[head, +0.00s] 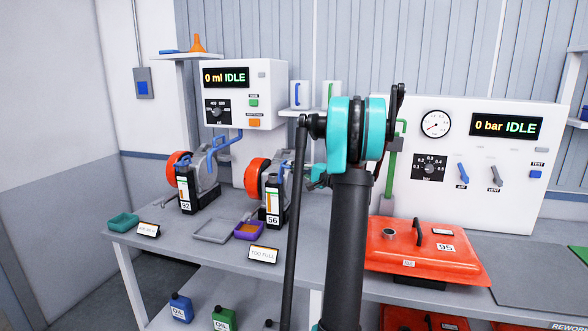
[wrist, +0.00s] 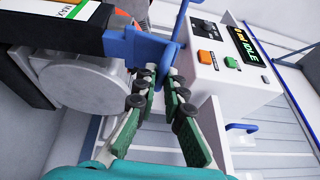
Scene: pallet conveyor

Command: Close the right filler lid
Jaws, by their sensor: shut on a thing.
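Two grey filler units with orange discs stand on the bench in the head view, the left one (head: 207,172) behind a gauge marked 92 and the right one (head: 289,180) behind a gauge marked 56. My gripper (head: 312,181) is at the right unit, partly hidden by my arm. In the wrist view my gripper (wrist: 157,88), with green-padded fingers, is shut on a blue piece (wrist: 150,52), which looks like the right filler lid. It lies beside the grey round housing (wrist: 85,85) and the black MAX gauge (wrist: 62,38). The lid's angle is hard to tell.
A white dispenser panel (head: 270,88) reading 0 ml IDLE stands behind the units. A purple tray (head: 249,231), a grey tray (head: 212,231) and a TOO FULL sign (head: 263,254) lie in front. A red tank (head: 425,250) marked 95 sits to the right.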

